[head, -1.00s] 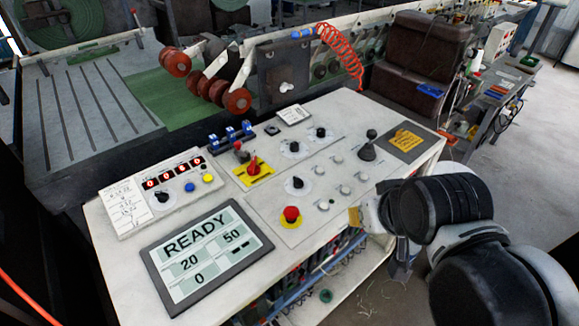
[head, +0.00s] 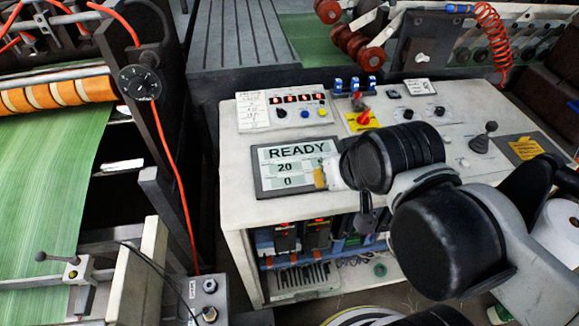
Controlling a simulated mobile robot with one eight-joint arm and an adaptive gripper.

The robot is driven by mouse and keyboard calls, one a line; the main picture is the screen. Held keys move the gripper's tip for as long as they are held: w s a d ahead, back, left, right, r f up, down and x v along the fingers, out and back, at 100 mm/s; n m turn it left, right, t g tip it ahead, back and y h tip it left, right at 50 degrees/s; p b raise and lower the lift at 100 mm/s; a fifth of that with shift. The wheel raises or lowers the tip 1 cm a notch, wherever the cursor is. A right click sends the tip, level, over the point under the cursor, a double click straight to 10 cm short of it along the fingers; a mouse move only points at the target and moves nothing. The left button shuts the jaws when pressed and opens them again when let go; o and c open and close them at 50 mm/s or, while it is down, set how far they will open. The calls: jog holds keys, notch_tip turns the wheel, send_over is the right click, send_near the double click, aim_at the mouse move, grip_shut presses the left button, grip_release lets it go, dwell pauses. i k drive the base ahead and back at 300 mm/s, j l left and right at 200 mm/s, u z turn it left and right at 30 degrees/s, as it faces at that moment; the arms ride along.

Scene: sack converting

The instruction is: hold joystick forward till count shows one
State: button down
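A black-knobbed joystick (head: 484,138) stands upright on the right part of the white console. A second small lever (head: 50,257) sits on a light box at the lower left, by the green web. The screen (head: 297,166) shows READY, 20 and 0; my arm covers its right part. The counter (head: 297,98) has red digits too small to read surely. My gripper (head: 322,178) is mostly hidden behind my own dark arm links. Its tan tip shows in front of the screen, apart from both levers. Its opening cannot be seen.
The console (head: 236,185) has a red knob (head: 363,117) on a yellow plate. Green web (head: 35,185) runs through the machine at left. An orange cable (head: 165,130) hangs between machine and console. A grey button box (head: 205,295) stands at the front.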

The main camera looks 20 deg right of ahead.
aim_at(488, 132)
jog(key=i+z, duration=0.15)
jog(key=z, duration=0.35)
jog(key=i+j+z, duration=0.1)
jog(key=z, duration=0.35)
jog(key=j, duration=0.1)
